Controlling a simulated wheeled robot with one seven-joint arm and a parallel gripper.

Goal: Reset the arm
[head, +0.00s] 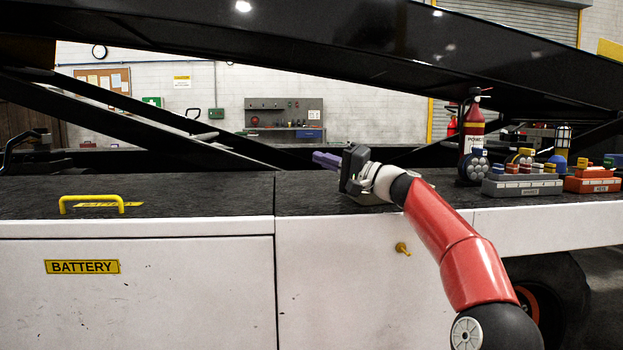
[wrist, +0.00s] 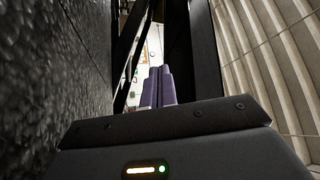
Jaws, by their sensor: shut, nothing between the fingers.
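My gripper (head: 318,158) is at the end of my red arm, above the black top deck (head: 235,190) of the belt loader, near the middle of the head view. Its purple fingers point left and are shut with nothing between them. In the wrist view the fingers (wrist: 158,86) lie side by side at the centre. Part of the deck behind my wrist is hidden by it.
The black boom (head: 330,55) slants across above my gripper, with dark struts behind. A fire extinguisher (head: 471,130), a grey tray (head: 521,187) and an orange tray (head: 592,182) stand right of my arm. A yellow handle (head: 92,204) is at left. The deck between is clear.

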